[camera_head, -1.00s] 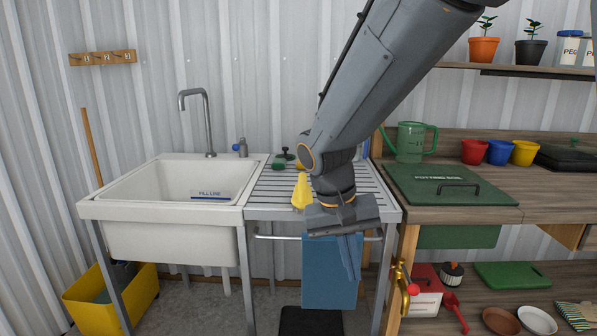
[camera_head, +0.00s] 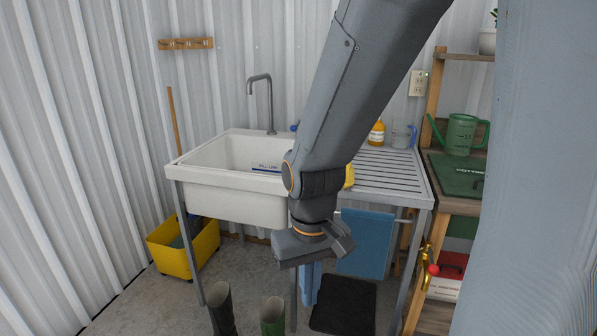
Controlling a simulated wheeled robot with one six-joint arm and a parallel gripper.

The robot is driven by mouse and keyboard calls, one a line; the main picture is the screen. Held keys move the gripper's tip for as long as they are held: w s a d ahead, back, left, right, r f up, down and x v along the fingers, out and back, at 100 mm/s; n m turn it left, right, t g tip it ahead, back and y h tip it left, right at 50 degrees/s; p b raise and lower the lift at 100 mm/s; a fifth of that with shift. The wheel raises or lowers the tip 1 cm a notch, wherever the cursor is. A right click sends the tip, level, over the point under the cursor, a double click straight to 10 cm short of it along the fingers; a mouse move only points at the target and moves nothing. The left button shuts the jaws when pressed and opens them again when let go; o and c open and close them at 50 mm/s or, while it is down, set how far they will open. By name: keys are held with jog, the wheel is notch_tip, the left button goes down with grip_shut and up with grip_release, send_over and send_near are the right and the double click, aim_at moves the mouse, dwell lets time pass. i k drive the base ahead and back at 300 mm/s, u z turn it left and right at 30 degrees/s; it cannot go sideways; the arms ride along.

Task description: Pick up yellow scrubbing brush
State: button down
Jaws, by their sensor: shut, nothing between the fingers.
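A yellow object (camera_head: 349,176), which may be the scrubbing brush, lies on the slatted metal drainboard (camera_head: 392,172) right of the sink. My arm hides most of it; only its right edge shows. My gripper (camera_head: 309,290) points down in front of the sink stand, lower in the picture than the drainboard and apart from the yellow object. Its fingers are together with nothing between them.
The white sink (camera_head: 238,200) is left of the drainboard. A blue towel (camera_head: 366,243) hangs below it over a dark mat (camera_head: 343,305). Boots (camera_head: 272,316) stand on the floor near my gripper. An orange bottle (camera_head: 376,132) stands at the drainboard's back. A yellow bucket (camera_head: 184,248) sits lower left.

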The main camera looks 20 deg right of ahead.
aim_at(349, 182)
jog(key=u, duration=2.55)
jog(key=k, duration=2.25)
jog(key=z, duration=1.95)
jog(key=i, duration=0.5)
